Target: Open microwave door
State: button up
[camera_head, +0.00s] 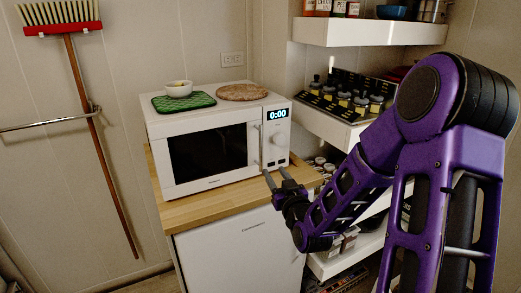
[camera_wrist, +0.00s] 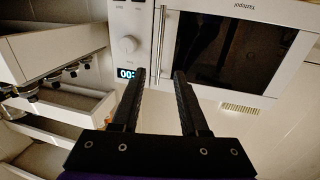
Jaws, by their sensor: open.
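The white microwave (camera_head: 172,123) stands on a wooden counter top. Its door (camera_head: 208,152) has a dark window and looks shut. A slim vertical handle (camera_head: 257,146) runs along the door's right edge, beside the control panel with a lit "0:00" display. My gripper (camera_head: 276,171) is open and empty, in front of the microwave's lower right corner. The wrist view shows the microwave upside down. There the handle (camera_wrist: 161,40) lies just beyond and roughly between the two fingertips (camera_wrist: 160,73), and no contact with the fingers shows.
A green mat (camera_head: 184,103), a bowl (camera_head: 179,88) and a round board (camera_head: 241,92) lie on top of the microwave. White shelves (camera_head: 345,32) with jars stand close on the right. A broom (camera_head: 85,110) hangs on the left wall. The area before the door looks clear.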

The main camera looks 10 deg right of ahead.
aim_at(261, 151)
jog(key=w, duration=0.5)
jog(key=w+a, duration=0.1)
jog(key=w, duration=0.4)
jog(key=w+p, duration=0.1)
jog(key=w, duration=0.4)
jog(key=shift+a, duration=0.4)
grip_shut()
dwell(0.5)
